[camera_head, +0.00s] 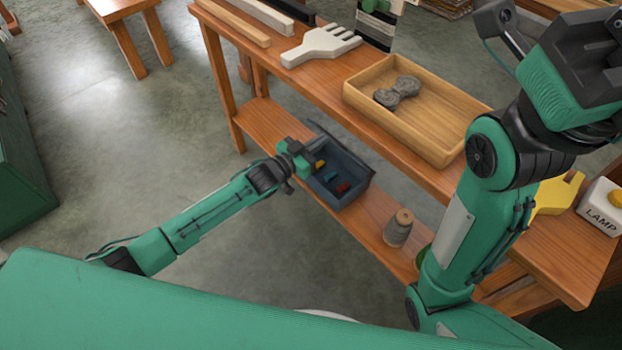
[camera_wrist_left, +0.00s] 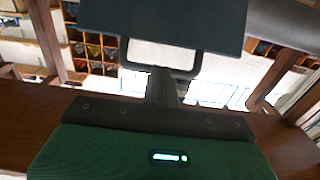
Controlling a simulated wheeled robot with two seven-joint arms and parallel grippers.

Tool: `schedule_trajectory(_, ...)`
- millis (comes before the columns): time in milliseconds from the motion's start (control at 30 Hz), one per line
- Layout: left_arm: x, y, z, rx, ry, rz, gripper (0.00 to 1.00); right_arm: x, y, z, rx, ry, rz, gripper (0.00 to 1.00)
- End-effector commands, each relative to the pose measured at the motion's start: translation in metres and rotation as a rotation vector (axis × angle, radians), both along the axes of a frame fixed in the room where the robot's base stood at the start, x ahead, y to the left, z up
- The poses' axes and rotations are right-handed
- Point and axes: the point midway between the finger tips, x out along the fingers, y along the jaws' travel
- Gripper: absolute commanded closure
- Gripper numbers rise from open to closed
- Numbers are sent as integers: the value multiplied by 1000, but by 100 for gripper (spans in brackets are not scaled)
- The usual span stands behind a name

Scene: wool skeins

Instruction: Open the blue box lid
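The blue box (camera_head: 352,196) stands on the lower shelf of the wooden bench, and its inside shows, with small yellow, red and blue things in it. Its lid (camera_head: 338,141) is raised, seen nearly edge-on as a dark strip along the far side. My left gripper (camera_head: 299,154) is at the box's left end. In the left wrist view, the dark lid (camera_wrist_left: 160,25) fills the top, with a grey loop handle (camera_wrist_left: 190,68) below it. My left gripper's fingers (camera_wrist_left: 163,88) are close together at that handle. My right gripper (camera_head: 590,60) is raised at the upper right, its fingertips unclear.
A yarn cone (camera_head: 398,229) stands on the lower shelf right of the box.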

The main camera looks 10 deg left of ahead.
Motion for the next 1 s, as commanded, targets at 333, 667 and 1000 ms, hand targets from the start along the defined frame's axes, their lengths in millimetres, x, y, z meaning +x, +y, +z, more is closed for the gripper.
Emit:
schedule_trajectory(333,3,-2,3,-1,-1,0,100,0,0,2,0,0,0,64)
schedule_trajectory(667,19,-16,17,-1,-1,-1,100,0,0,9,0,0,0,64)
schedule_trajectory(1000,26,-20,21,0,0,0,100,0,0,11,0,0,0,64)
